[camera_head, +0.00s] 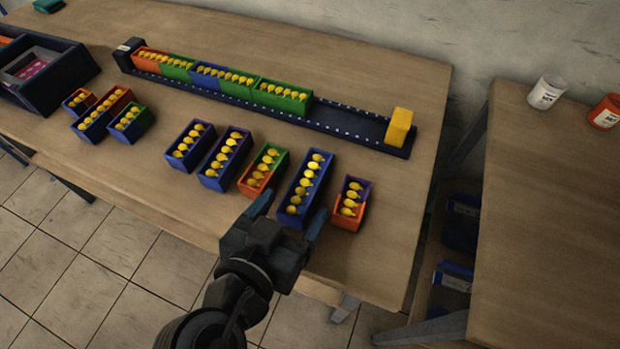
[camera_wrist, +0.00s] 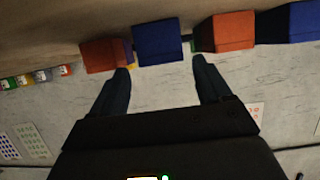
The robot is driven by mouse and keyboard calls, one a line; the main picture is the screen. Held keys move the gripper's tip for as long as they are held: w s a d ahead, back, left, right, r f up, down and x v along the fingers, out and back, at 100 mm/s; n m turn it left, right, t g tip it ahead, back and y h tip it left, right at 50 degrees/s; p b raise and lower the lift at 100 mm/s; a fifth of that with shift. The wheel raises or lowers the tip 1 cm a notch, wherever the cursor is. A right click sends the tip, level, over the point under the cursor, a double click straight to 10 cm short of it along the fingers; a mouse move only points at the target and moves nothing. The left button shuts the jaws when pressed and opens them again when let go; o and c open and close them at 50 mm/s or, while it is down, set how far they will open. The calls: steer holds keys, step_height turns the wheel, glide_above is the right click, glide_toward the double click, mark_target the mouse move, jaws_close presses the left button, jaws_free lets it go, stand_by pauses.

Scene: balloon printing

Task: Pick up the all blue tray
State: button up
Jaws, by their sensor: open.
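The all blue tray (camera_head: 319,191) is a long box holding a row of yellow balloons, standing near the front edge of the table. In the wrist view its blue near end (camera_wrist: 157,44) lies ahead, between the lines of my two fingers. My gripper (camera_head: 289,214) is at the tray's near end, open, with one finger towards each side. In the wrist view the gripper (camera_wrist: 161,68) holds nothing. Whether the fingers touch the tray cannot be told.
A green and orange tray (camera_head: 247,182) stands close on the left, and a purple and orange tray (camera_head: 364,207) close on the right. More trays stand further left. A long dark rack (camera_head: 350,124) with trays and a yellow block (camera_head: 398,128) lies behind. The table's right end is clear.

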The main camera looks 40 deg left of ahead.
mark_target(304, 187)
steer(key=shift+a+p+x, duration=0.2)
steer(key=shift+p+x, duration=0.45)
steer(key=shift+x, duration=2.4)
steer(key=c, duration=1)
steer(key=shift+c, duration=0.4)
steer(key=shift+r, duration=0.15)
